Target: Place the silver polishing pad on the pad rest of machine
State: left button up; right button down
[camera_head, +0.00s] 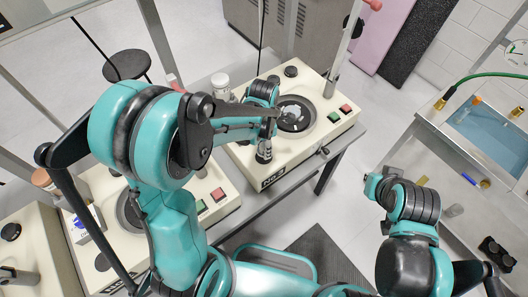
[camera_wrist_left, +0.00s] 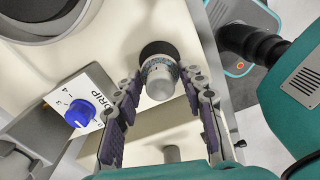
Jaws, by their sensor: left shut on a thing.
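The silver polishing pad (camera_wrist_left: 160,80), a short silver cylinder with a dark round base, is between the fingertips of my left gripper (camera_wrist_left: 162,90) in the left wrist view. In the head view the pad (camera_head: 264,152) is upright near the front edge of the cream machine (camera_head: 245,158). My left gripper (camera_head: 268,128) is shut on it from above. Whether the base touches the machine top is unclear. The pad rest cannot be made out. My right gripper (camera_head: 374,185) is away to the right of the machine, and its jaws cannot be read.
The machine has a dark bowl (camera_head: 296,116) with white pieces, and red and green buttons (camera_head: 334,117). A blue drip knob (camera_wrist_left: 79,114) is left of the pad in the wrist view. A second cream machine stands nearer left. A blue basin (camera_head: 487,135) is far right.

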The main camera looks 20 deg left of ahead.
pick_arm(q)
notch_tip(320, 180, down, 4)
jog(key=shift+r+b, duration=0.2)
jog(key=shift+b, duration=0.3)
jog(key=shift+f, duration=0.15)
jog(key=o, duration=1.2)
jog(key=shift+o, duration=0.2)
